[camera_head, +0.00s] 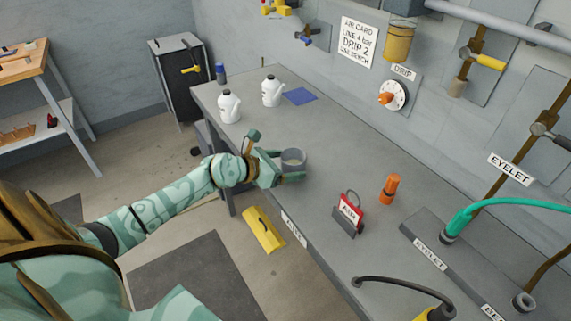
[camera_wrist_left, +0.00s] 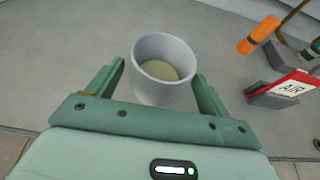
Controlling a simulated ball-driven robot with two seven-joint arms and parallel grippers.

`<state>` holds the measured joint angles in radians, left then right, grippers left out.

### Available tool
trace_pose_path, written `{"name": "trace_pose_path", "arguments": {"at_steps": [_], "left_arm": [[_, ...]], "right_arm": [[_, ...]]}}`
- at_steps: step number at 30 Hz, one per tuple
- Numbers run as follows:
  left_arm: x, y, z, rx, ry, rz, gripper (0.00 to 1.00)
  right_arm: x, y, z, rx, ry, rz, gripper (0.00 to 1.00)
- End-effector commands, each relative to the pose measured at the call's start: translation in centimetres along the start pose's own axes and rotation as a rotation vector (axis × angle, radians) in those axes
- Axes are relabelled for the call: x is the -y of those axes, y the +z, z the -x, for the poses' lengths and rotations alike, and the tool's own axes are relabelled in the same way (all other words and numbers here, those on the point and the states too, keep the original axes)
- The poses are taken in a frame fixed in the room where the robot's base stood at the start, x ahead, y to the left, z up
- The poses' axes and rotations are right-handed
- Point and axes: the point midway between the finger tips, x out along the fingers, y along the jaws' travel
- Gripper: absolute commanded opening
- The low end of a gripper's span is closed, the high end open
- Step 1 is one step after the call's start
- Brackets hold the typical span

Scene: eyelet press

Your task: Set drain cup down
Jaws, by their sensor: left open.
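The drain cup (camera_head: 293,160) is a grey, round, open-topped cup with a pale olive content or bottom. It stands upright on the grey bench (camera_head: 330,185) near its front edge. In the left wrist view the cup (camera_wrist_left: 164,72) sits between the two green fingers, with a visible gap beside the right finger. My left gripper (camera_head: 284,165) is open around the cup, coming in from the left; it also shows in the left wrist view (camera_wrist_left: 160,85). My right gripper does not show in either view.
A red-and-white AIR sign holder (camera_head: 348,215) and an orange cylinder (camera_head: 389,187) stand right of the cup. A yellow object (camera_head: 263,231) is below the bench edge.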

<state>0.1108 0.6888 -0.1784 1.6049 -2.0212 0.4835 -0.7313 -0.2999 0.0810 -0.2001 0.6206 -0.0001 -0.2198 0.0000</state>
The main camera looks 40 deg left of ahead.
Motion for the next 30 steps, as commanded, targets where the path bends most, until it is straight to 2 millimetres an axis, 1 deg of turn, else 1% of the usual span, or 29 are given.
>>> {"name": "trace_pose_path", "arguments": {"at_steps": [3,5,8,15,18,21,24,30], "left_arm": [[0.0,0.4,0.1,0.001,0.0,0.0,0.8],[0.0,0.3,0.8,-0.001,0.001,-0.001,0.8],[0.0,0.3,2.5,-0.002,0.001,-0.002,0.8],[0.0,0.2,8.3,-0.005,0.0,-0.001,0.8],[0.0,0.1,10.1,-0.004,0.0,-0.001,0.8],[0.0,0.1,11.3,-0.002,0.0,0.0,0.8],[0.0,0.2,11.9,-0.001,0.001,-0.001,0.8],[0.0,0.3,12.1,0.001,0.0,0.0,0.8]], "right_arm": [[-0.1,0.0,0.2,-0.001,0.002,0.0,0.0],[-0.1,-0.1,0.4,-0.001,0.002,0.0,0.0],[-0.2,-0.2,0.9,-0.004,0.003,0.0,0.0],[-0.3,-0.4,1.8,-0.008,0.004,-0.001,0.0],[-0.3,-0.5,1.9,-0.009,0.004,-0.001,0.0],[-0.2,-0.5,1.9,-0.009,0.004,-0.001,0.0],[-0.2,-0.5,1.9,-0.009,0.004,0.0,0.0],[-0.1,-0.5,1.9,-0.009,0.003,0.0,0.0]]}}
